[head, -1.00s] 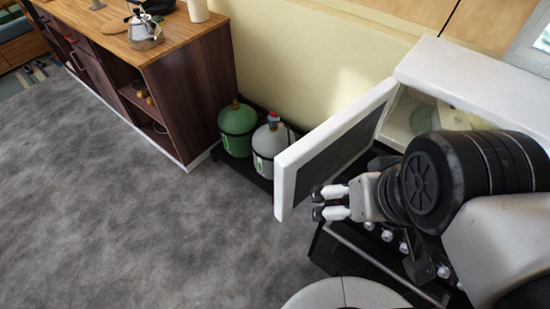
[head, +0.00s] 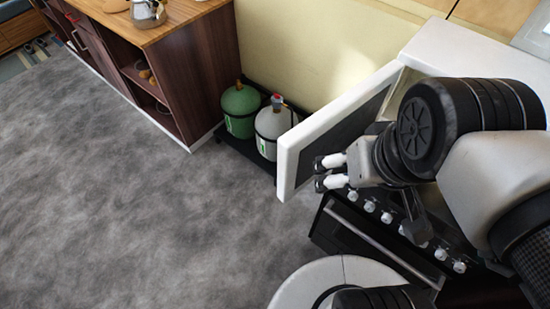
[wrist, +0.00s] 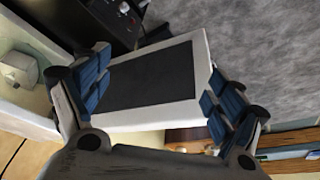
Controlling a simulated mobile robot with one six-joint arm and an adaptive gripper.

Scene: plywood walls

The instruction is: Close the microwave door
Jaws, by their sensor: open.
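The white microwave (head: 440,50) stands at the right on top of a black stove, partly hidden by my arm. Its door (head: 296,160) is swung open toward the room, with its dark inner panel facing my gripper. My gripper (head: 318,174) is in front of the door's inner face near its free edge; I cannot tell whether it touches. In the wrist view the door (wrist: 150,78) shows between the two spread blue-padded fingers (wrist: 150,95), with nothing held. Part of the open microwave cavity (wrist: 22,100) shows at the left there.
The black stove (head: 372,240) with several knobs is below the door. A green gas bottle (head: 240,108) and a white one (head: 274,130) stand behind the door by the wall. A wooden cabinet (head: 180,75) is at the upper left. The grey floor (head: 130,220) is clear.

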